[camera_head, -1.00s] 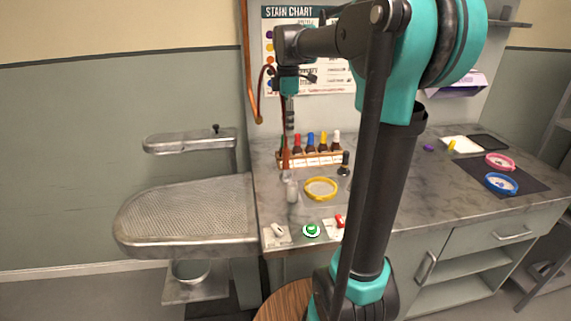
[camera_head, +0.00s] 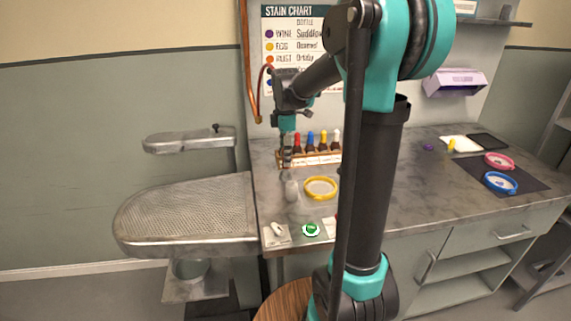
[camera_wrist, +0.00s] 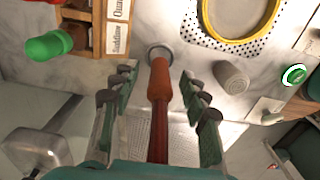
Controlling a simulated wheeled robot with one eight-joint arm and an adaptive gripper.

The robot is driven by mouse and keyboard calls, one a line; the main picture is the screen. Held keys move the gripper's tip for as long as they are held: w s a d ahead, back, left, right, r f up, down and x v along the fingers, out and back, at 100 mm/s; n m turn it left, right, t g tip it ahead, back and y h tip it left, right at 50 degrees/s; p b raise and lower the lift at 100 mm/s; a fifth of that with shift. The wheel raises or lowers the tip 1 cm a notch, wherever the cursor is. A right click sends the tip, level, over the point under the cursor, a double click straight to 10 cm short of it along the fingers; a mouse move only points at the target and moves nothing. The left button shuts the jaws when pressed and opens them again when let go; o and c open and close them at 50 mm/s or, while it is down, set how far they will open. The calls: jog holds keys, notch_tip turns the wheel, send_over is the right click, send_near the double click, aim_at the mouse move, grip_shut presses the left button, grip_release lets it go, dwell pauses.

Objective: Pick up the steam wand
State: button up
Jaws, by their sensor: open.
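The steam wand appears to be the upright piece with an orange-brown grip (camera_wrist: 160,82) and a dark red lower length in the wrist view. It lies between the two fingers of my gripper (camera_wrist: 157,84), which are open with gaps on both sides. A round grey metal end (camera_wrist: 160,52) shows at its far tip. In the head view my gripper (camera_head: 287,158) hangs over the left part of the counter, in front of the bottle rack, and the wand is mostly hidden there.
A rack of dropper bottles (camera_head: 318,158), a yellow hoop (camera_head: 321,188) and a pale grey cylinder (camera_head: 292,190) stand close by; the cylinder also shows in the wrist view (camera_wrist: 231,76). A green-and-white disc (camera_head: 311,230) lies near the front edge. A perforated pressing board (camera_head: 185,210) is left.

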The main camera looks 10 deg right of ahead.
grip_shut()
dwell(0.3)
notch_tip(320, 180, up, 20)
dwell(0.8)
